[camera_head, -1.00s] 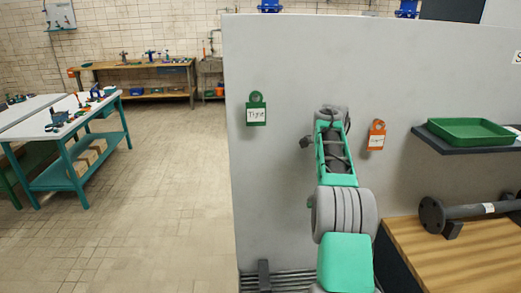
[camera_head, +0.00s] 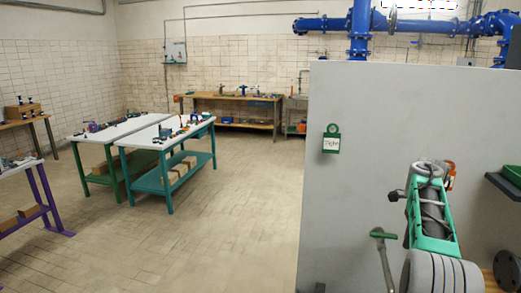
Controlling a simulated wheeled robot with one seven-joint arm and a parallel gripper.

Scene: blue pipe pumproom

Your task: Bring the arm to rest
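My arm (camera_head: 432,220) shows at the lower right, in front of the grey partition (camera_head: 345,190). Its green and grey links rise from the bottom edge. My gripper cannot be made out in this view, so neither its fingers nor anything in them can be seen. A grey rod with a green crosspiece (camera_head: 382,234) stands out just left of the arm; I cannot tell what it belongs to or whether anything holds it.
A green tag (camera_head: 331,142) hangs on the partition. An orange tag (camera_head: 449,175) is partly hidden behind my arm. White-topped workbenches (camera_head: 180,132) stand left; tiled floor (camera_head: 235,215) is clear between. Blue pipes (camera_head: 330,25) run above.

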